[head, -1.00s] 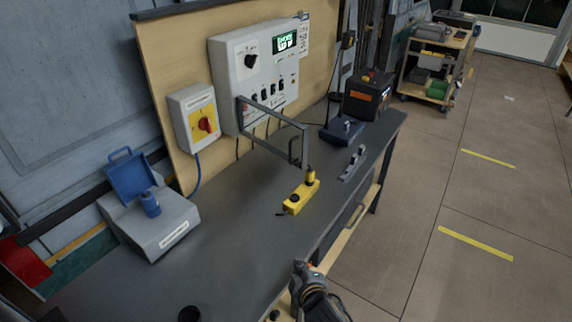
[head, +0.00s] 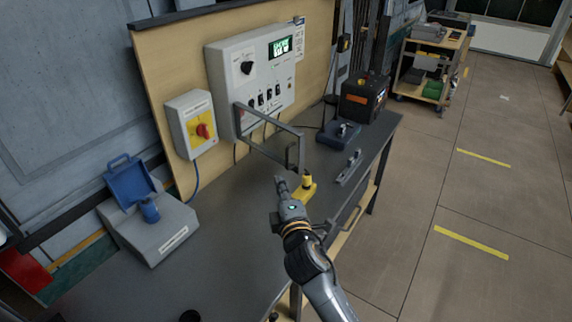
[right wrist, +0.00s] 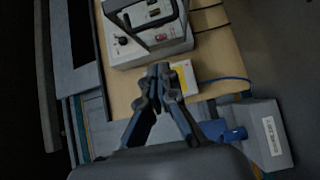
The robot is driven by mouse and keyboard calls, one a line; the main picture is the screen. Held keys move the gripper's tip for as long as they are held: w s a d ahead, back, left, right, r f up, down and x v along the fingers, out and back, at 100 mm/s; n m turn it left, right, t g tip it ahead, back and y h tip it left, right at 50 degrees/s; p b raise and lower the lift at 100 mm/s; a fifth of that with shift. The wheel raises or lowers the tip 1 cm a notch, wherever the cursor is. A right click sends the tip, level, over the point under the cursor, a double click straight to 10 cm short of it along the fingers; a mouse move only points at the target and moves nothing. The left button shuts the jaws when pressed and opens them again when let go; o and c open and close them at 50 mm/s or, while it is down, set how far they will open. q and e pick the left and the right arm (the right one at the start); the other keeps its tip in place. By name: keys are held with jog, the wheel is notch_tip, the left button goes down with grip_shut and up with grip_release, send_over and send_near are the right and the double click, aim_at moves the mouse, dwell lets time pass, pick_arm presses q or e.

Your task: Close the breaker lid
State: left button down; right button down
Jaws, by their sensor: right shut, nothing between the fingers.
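The breaker lid (head: 272,155) is a grey rectangular frame on the lower part of the white control panel (head: 229,70). It stands swung out over the bench, with a handle at its outer end. The row of breaker switches (head: 268,96) behind it is exposed. My right gripper (head: 280,181) is shut and empty, below and in front of the lid and apart from it. In the right wrist view my shut fingers (right wrist: 162,70) point toward the panel, with part of the lid frame (right wrist: 150,22) at the top. My left gripper is not in view.
A yellow pendant (head: 308,187) lies partly behind my right gripper. A grey box with an open blue lid (head: 128,181) stands at the left. A red-knobbed switch box (head: 188,112) is left of the panel. The middle of the bench (head: 235,215) is clear.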

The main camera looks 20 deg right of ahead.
aim_at(287, 167)
jog(key=w+d+p, duration=0.2)
jog(key=w+d, duration=0.1)
jog(key=w, duration=0.3)
jog(key=shift+w+d, duration=0.25)
jog(key=shift+w, duration=0.05)
jog(key=shift+f, duration=0.1)
